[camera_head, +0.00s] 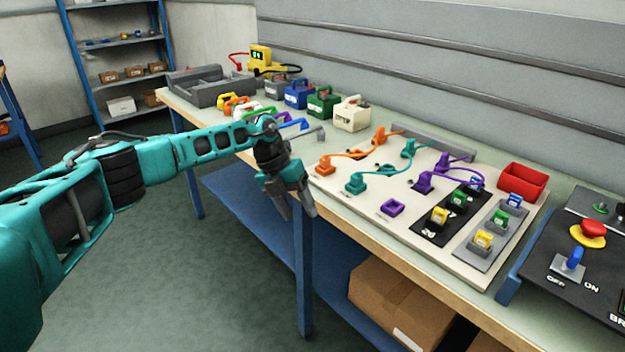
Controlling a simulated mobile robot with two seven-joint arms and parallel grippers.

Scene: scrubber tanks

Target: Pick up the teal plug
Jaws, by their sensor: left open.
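A teal plug (356,183) stands on the white board (335,196) on the bench, near the board's front edge. A teal cable runs from it to a second teal plug (409,149) farther back. My left gripper (293,208) hangs fingers down at the bench's front edge, left of the nearer teal plug and apart from it. It is open, with nothing seen between its fingers. My right gripper is out of view.
Orange plugs (325,166) with a cable and purple plugs (424,183) stand close by on the board. Yellow and green plugs sit on the black panel (432,227). A red bin (522,182) is at the back right. A switch panel with a red button (593,229) stands at the right.

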